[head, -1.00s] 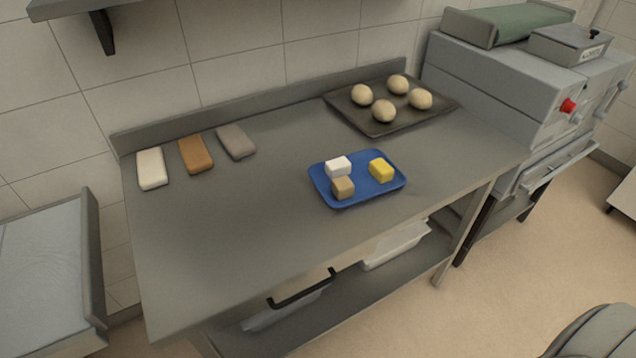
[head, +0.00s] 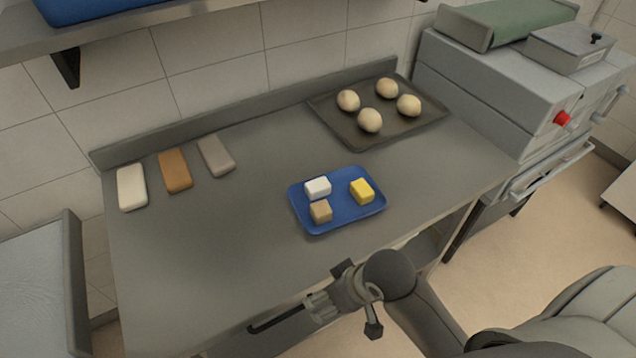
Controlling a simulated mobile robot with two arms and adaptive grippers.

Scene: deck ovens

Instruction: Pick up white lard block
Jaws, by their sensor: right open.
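The white lard block (head: 317,187) sits on a blue tray (head: 347,218) on the steel table. A tan block (head: 321,211) lies just in front of it and a yellow block (head: 362,190) to its right on the same tray. My right gripper (head: 322,306) is open and empty near the table's front edge, in front of the tray and apart from it. My left gripper is not in view.
The steel table (head: 220,240) is clear left of the tray. White, orange-brown and grey slabs (head: 216,155) lie at the back left. A dark baking tray (head: 345,139) with several dough balls stands at the back right. An oven (head: 500,95) adjoins on the right.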

